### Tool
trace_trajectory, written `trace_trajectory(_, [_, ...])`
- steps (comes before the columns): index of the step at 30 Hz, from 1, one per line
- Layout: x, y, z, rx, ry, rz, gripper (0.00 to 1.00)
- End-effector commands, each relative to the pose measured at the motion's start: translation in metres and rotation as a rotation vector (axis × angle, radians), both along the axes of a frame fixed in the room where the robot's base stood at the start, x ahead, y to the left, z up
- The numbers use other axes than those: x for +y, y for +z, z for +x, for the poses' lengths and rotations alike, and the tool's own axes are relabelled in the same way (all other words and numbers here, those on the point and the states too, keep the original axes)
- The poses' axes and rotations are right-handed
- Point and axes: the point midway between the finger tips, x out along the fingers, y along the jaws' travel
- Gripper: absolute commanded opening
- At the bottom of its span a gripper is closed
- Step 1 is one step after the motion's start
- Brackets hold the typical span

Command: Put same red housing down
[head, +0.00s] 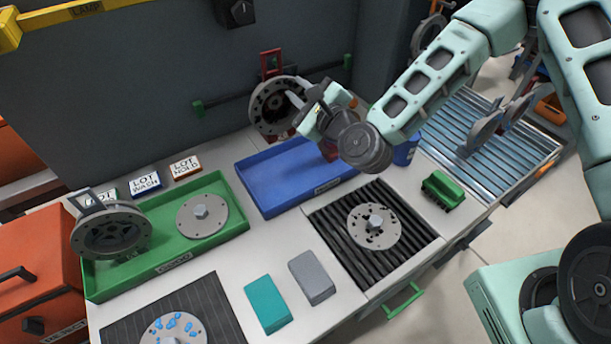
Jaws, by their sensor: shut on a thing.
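The red housing (270,107) is a round grey flange with holes and a red bracket (271,63) on top. It is upright in the head view, at the back left edge of the blue tray (255,192). My gripper (298,101) reaches in from the right and is shut on the housing; a pale finger lies across the flange's middle. My wrist hides the flange's right side and the tray's back right. I cannot tell whether the housing's underside touches the counter. A dark red patch (330,150) shows below my wrist, and I cannot tell what it belongs to.
A green tray (165,265) at left holds another housing (110,232) and a flat disc (202,215). A disc (374,224) lies on the black ribbed mat (335,225). Teal and grey blocks lie in front. The blue tray's visible floor is clear.

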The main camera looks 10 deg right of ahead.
Motion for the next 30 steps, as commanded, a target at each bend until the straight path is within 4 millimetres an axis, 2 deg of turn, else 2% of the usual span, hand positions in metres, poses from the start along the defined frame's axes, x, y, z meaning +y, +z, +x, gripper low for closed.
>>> trace_trajectory(1, [0.001,-0.018,0.0,-0.007,0.001,0.004,0.0])
trace_trajectory(6, [0.001,-0.047,0.0,-0.007,0.001,0.004,0.0])
trace_trajectory(10, [0.001,-0.061,0.0,-0.007,0.001,0.004,0.0])
trace_trajectory(17, [0.001,-0.073,0.0,-0.006,0.0,0.005,0.0])
trace_trajectory(27, [0.001,-0.121,0.0,-0.003,0.002,0.005,0.0])
trace_trajectory(30, [0.001,-0.129,0.001,-0.006,0.0,0.005,0.0])
